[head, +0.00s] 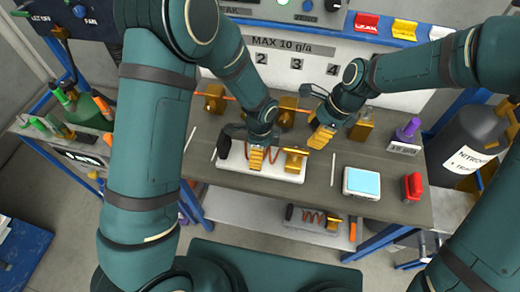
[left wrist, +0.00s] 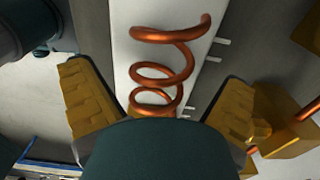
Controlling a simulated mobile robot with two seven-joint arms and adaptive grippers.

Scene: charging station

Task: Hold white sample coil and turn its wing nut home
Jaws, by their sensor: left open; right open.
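The white sample coil (head: 235,167) lies on the bench, a white plate with a copper coil (head: 274,154) and a brass block (head: 295,160) at its right end. The copper coil (left wrist: 160,72) and white plate (left wrist: 130,70) also show in the left wrist view. My left gripper (head: 256,158) is over the plate. In the left wrist view its yellow fingers (left wrist: 165,105) are open, one on each side of the coil, with no clear contact. My right gripper (head: 321,138) is open and empty, above and right of the brass block. I cannot make out the wing nut clearly.
Several brass fittings (head: 214,98) stand along the bench's back. A scale with a blue top (head: 361,183), a red item (head: 412,186) and a purple-topped weight (head: 408,131) are to the right. Another coil unit (head: 315,219) sits on the lower shelf. The bench front centre is clear.

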